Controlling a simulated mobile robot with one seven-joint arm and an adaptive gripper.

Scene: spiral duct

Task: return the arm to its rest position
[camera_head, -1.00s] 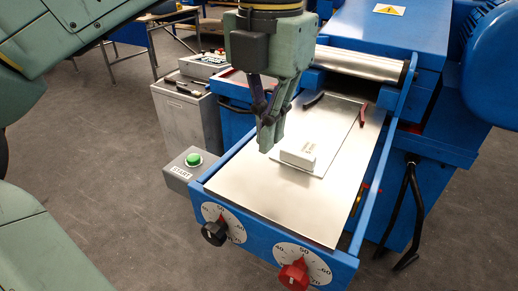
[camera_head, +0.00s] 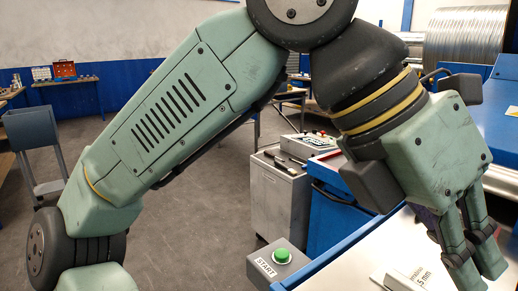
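My green arm (camera_head: 175,110) reaches across the view from lower left, over the top, and down to the right. My gripper (camera_head: 478,268) points down at the lower right, its two fingers close together; whether a gap is left between the tips is not clear. Nothing shows held in it. A white labelled block (camera_head: 408,280), its print ending in "5 mm", is at the lower right edge, left of and below the fingertips in the picture. It is partly cut off by the frame.
A grey box with a green START button (camera_head: 282,256) stands beside the machine's pale metal plate (camera_head: 365,250). A grey cabinet (camera_head: 278,195) and blue machine body (camera_head: 335,215) are behind. Floor between is open.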

